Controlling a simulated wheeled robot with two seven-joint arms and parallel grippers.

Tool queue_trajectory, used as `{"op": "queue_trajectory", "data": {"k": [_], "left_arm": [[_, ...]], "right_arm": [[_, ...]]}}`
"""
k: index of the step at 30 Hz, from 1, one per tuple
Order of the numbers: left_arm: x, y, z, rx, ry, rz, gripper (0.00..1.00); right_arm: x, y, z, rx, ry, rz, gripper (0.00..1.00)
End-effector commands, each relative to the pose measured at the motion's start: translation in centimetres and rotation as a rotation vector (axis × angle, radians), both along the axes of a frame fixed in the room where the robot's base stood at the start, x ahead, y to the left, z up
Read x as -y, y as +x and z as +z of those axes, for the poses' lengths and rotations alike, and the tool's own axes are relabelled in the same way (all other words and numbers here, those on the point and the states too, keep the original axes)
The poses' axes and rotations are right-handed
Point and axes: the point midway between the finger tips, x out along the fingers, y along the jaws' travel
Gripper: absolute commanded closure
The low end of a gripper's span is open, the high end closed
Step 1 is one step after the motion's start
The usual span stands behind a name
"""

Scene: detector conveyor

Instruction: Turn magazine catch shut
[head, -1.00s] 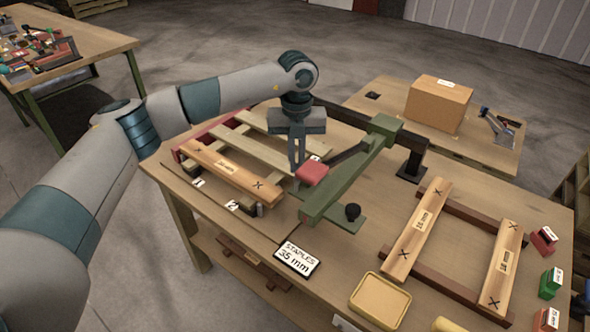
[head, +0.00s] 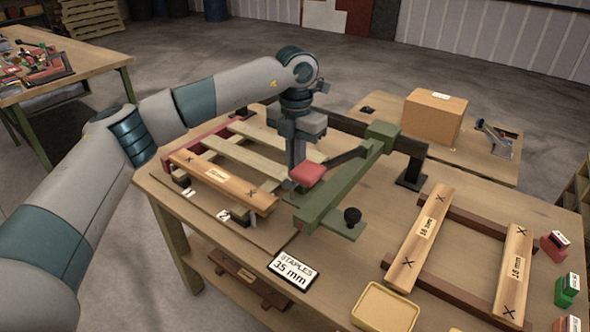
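The green stapling machine (head: 345,188) stands on the workbench, with a red block (head: 307,173) at the near end of its dark lever. A black knob (head: 352,216) sits on a green plate at its right side; I cannot tell for certain which part is the magazine catch. My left gripper (head: 294,182) points down just left of the red block, close to the green body. Its fingers are seen nearly edge-on, so their gap and any contact are unclear. My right gripper is out of view.
A slatted pallet with a marked board (head: 222,181) lies left of the machine. A wooden frame (head: 419,238), a yellow tray (head: 362,325) and small coloured boxes are at right. A cardboard box (head: 433,117) stands behind.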

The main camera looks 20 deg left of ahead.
Motion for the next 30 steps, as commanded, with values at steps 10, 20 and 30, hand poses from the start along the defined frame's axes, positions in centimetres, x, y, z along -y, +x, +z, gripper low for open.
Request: {"op": "queue_trajectory", "data": {"k": [10, 20, 30], "left_arm": [[0.06, 0.1, 0.22, 0.005, -0.002, -0.015, 1.0], [0.05, 0.05, 0.13, 0.003, -0.001, -0.014, 0.75], [0.05, 0.04, 0.63, 0.001, 0.0, -0.013, 0.75]], "right_arm": [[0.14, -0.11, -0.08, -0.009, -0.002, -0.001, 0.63], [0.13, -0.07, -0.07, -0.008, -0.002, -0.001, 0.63], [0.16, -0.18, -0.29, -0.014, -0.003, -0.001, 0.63]]}}
